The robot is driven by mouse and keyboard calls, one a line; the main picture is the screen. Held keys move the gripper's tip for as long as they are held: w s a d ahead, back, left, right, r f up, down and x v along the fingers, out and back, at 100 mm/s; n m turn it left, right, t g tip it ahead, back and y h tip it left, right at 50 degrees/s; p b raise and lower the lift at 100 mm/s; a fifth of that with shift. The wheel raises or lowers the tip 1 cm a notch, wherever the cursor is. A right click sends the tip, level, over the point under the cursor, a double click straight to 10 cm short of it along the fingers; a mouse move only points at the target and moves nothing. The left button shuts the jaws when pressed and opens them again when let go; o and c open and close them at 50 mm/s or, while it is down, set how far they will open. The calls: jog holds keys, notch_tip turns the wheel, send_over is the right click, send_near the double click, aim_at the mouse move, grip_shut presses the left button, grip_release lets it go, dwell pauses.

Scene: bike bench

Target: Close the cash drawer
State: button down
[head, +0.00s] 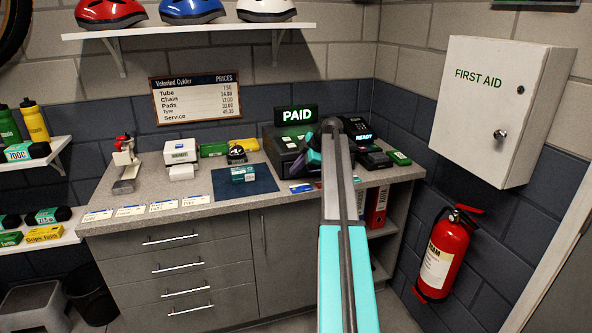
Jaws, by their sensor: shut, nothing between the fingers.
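The dark cash register (279,143) stands at the back right of the counter, under a lit green PAID sign (296,115). Its cash drawer is low in the dark body; my arm and gripper cover much of its front, and I cannot tell how far it stands out. My gripper (304,164), with teal and dark parts, is at the register's front right. It is shut and empty. Whether it touches the drawer is not clear.
A card terminal reading READY (364,137) and a green box (398,158) stand right of my arm. A blue mat (248,186) with a small teal box lies left. Price cards line the counter's front edge. A fire extinguisher (444,254) hangs at right.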

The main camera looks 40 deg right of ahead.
jog(key=s, duration=0.1)
jog(key=s+a, duration=0.1)
jog(key=s, duration=0.1)
jog(key=shift+s+a, duration=0.3)
jog(key=b+v, duration=0.2)
jog(key=v, duration=0.8)
jog(key=shift+d, duration=0.2)
jog(key=shift+s+f, duration=0.1)
